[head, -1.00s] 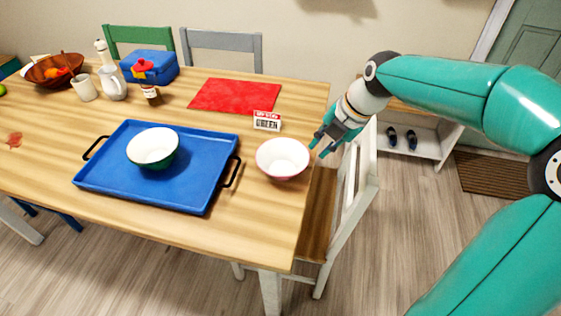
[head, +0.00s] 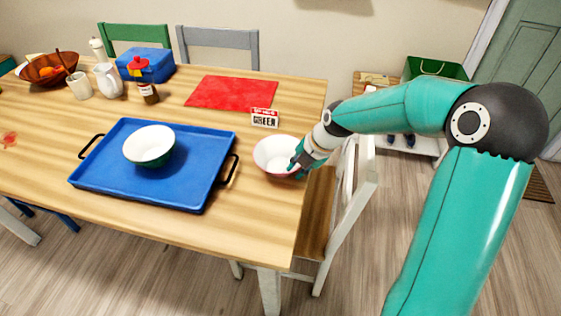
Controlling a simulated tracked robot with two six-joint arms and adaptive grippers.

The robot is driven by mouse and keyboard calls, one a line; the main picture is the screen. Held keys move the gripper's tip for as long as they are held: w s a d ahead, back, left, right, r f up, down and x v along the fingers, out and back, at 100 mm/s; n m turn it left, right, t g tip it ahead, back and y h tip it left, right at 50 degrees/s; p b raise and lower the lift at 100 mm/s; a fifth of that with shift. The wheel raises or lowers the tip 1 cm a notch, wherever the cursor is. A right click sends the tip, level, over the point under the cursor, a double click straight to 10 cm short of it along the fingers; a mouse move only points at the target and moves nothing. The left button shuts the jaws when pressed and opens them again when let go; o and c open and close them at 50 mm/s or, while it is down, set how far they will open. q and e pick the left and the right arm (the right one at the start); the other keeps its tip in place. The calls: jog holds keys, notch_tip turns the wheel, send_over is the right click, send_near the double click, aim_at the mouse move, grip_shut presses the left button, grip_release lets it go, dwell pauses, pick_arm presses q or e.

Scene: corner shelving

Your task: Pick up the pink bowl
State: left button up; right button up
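The pink bowl (head: 272,155), white inside, stands upright on the wooden table near its right edge, beside the blue tray. My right gripper (head: 297,170) is at the bowl's right rim, with its teal fingers over or around that rim. The fingers overlap the bowl in the view, and I cannot tell whether they are closed on it. Part of the bowl's right side is hidden by the gripper. My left gripper is not in view.
A blue tray (head: 84,178) with black handles holds a green bowl (head: 151,157). A red cloth (head: 231,92) lies farther back. A white chair (head: 345,205) stands at the table's right edge.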

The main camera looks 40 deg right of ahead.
jog(key=shift+w+f, duration=0.1)
jog(key=shift+f, duration=0.15)
grip_shut()
jog(key=shift+r, duration=0.15)
